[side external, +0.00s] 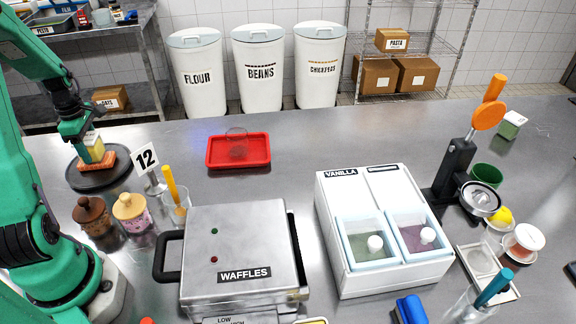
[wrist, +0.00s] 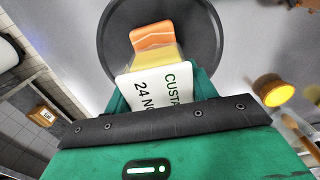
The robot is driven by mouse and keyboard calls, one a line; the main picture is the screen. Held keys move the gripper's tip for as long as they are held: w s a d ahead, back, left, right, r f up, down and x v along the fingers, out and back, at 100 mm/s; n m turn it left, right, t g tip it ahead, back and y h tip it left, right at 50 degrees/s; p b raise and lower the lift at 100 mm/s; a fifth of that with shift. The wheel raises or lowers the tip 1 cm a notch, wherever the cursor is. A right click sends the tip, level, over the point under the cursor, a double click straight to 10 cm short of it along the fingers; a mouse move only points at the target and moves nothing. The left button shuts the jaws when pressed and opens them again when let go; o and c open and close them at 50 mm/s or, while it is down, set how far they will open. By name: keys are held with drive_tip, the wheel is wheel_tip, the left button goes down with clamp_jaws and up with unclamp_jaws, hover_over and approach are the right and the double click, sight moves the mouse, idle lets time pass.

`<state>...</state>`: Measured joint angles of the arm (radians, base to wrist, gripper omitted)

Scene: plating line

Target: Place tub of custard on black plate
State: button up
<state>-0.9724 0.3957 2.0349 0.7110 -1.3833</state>
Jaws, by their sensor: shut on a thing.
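The tub of custard (side external: 94,147) is yellow with a white lid. In the wrist view its lettered lid (wrist: 158,90) faces me, between the jaws. My gripper (side external: 84,134) is shut on the tub, over the black plate (side external: 84,183) at the left of the side external view. The round plate also shows in the wrist view (wrist: 115,40), behind the tub. An orange, white-striped piece like salmon (wrist: 152,35) is on the plate, beside or under the tub. I cannot tell whether the tub touches it or the plate.
A waffle maker (side external: 240,255) is at the front. A red tray (side external: 239,150) lies farther right, with clear counter around it.

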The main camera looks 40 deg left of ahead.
sight(86, 138)
drive_tip(key=shift+f, duration=0.1)
drive_tip(key=o, duration=1.1)
wheel_tip(86, 138, up, 12)
drive_tip(key=shift+r, duration=0.15)
drive_tip(key=shift+w+d, duration=0.1)
idle(0.4)
